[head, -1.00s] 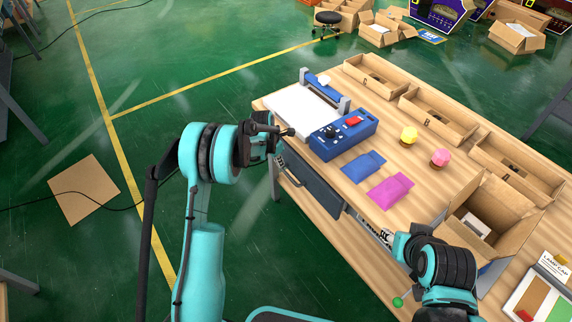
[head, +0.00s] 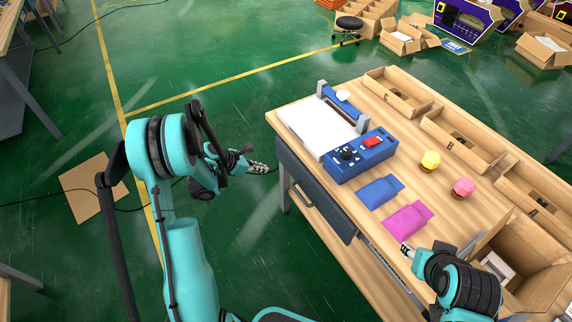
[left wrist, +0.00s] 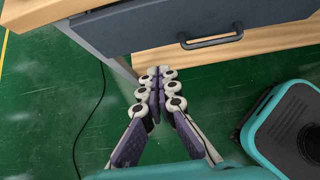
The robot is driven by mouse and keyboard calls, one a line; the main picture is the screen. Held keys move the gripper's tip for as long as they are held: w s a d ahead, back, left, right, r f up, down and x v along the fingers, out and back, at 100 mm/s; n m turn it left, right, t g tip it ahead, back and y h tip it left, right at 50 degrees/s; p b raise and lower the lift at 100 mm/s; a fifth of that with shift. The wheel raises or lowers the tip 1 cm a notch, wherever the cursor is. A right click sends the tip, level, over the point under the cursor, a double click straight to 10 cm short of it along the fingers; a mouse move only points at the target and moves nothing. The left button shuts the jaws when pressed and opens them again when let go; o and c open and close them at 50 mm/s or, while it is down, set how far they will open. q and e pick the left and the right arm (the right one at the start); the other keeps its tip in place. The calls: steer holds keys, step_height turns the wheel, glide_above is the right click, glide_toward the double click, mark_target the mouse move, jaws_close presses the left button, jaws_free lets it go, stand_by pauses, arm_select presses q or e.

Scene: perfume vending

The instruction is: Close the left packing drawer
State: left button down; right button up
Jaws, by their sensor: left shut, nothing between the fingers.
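The left packing drawer (head: 328,210) has a dark grey front with a bar handle, under the left part of the wooden table's front edge. Its front looks about flush with the table, but I cannot tell if a small gap is left. In the left wrist view the drawer front (left wrist: 140,30) and its dark handle (left wrist: 210,40) lie ahead of the fingers. My left gripper (head: 260,168) is shut and empty, out in front of the drawer and apart from it. My right gripper (head: 407,250) is by the table's front edge near the pink packet; its finger state is unclear.
The wooden table (head: 350,98) carries a white plate, a blue control box (head: 360,155), blue and pink packets, yellow and pink capped bottles and open cardboard boxes. A table leg (left wrist: 118,68) stands near my left fingers.

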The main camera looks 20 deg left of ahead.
mark_target(293, 162)
arm_select(q)
steer(key=b+x, duration=0.1)
steer(key=x, duration=0.3)
steer(key=r+b+x, duration=0.1)
steer(key=b+x, duration=0.1)
steer(key=x, duration=0.2)
steer(key=w+d+b+x, duration=0.1)
steer(key=x, duration=0.3)
steer(key=shift+w+r+b, duration=0.1)
steer(key=shift+r+b, duration=0.15)
steer(key=shift+b, duration=0.15)
steer(key=shift+w+d+r, duration=0.1)
steer(key=shift+w+d, duration=0.1)
steer(key=shift+w, duration=0.15)
steer(key=w+d, duration=0.2)
steer(key=w, duration=0.1)
steer(key=shift+w+d, duration=0.25)
steer(key=shift+d, duration=0.15)
steer(key=shift+w, duration=0.1)
steer(key=shift+r, duration=0.1)
